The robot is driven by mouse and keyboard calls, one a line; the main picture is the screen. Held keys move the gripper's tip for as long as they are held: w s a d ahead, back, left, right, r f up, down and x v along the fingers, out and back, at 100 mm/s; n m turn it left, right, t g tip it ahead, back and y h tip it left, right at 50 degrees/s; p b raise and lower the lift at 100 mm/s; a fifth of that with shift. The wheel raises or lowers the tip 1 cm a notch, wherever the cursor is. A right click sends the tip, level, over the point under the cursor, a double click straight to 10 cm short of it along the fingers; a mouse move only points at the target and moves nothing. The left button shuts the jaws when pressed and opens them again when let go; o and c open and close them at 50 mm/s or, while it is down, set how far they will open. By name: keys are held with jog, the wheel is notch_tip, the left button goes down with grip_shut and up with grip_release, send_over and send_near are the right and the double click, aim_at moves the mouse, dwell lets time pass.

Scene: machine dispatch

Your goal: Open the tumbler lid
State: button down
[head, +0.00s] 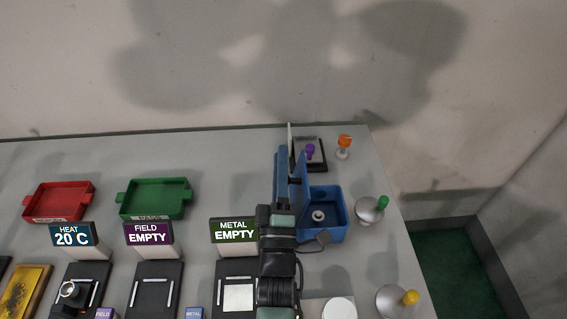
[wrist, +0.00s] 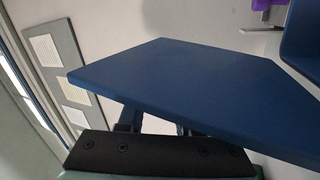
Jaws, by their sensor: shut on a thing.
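The tumbler is an open-topped blue box (head: 341,213) right of my arm in the head view. A pale round knob shows on its inside floor. Its blue lid (head: 292,175) stands steeply raised along the box's left side. In the wrist view the lid (wrist: 205,95) fills the middle as a broad blue panel. My gripper (head: 278,212) is at the lid on the box's left side. In the wrist view my gripper (wrist: 152,124) is shut on the lid, its fingers partly hidden by the panel. The hinge is hidden.
An orange-topped knob (head: 344,146), a green-handled dome (head: 371,209) and a yellow-handled dome (head: 396,300) stand along the table's right side. A dark stand with a purple knob (head: 310,149) is behind the box. Red (head: 59,187) and green (head: 154,184) trays and labelled stations lie left.

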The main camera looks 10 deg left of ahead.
jog(key=shift+f, duration=0.1)
jog(key=c, duration=0.6)
grip_release()
jog(key=shift+s, duration=0.1)
jog(key=b+v, duration=0.1)
jog(key=v, duration=0.2)
jog(key=shift+s+d+f+b, duration=0.1)
jog(key=shift+f+b, duration=0.2)
jog(key=shift+b, duration=0.1)
jog(key=s+d, duration=0.1)
jog(key=s, duration=0.6)
jog(key=s+d, duration=0.1)
jog(key=s, duration=0.3)
jog(key=shift+s+d+r+b, duration=0.15)
jog(key=shift+d+r+b, duration=0.15)
jog(key=shift+r+b, duration=0.1)
